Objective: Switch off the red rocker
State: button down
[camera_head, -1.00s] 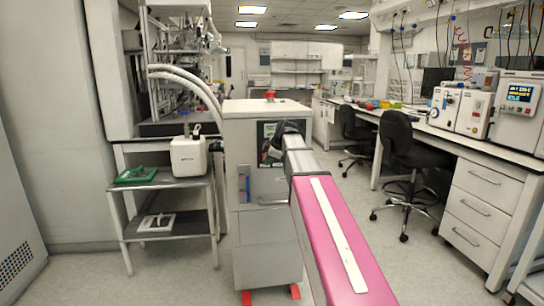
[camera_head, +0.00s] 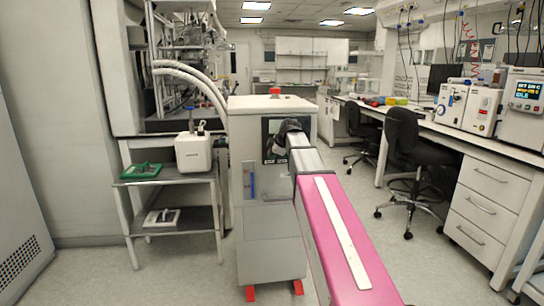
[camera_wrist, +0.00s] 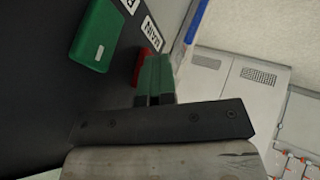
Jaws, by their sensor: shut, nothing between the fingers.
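The red rocker (camera_wrist: 146,62) shows in the wrist view as a small red piece on a dark panel (camera_wrist: 40,90), partly hidden behind my fingers. A "MAIN" label (camera_wrist: 151,33) sits beside it. My gripper (camera_wrist: 156,62) has green fingertips held together, empty, right at the red rocker. I cannot tell whether they touch it or which way the rocker is tilted. In the head view, the dark panel (camera_head: 266,142) is on the front of a grey cabinet (camera_head: 265,225), and my wrist covers part of it.
A larger green block (camera_wrist: 95,40) sits on the panel beside the rocker. A red knob (camera_head: 275,90) tops the cabinet. A cart (camera_head: 165,180) with a white box (camera_head: 194,152) stands at left. A black chair (camera_head: 405,150) and bench are at right, with open floor between.

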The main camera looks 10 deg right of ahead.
jog(key=shift+r, duration=0.1)
jog(key=shift+w+r, duration=0.1)
jog(key=shift+r, duration=0.7)
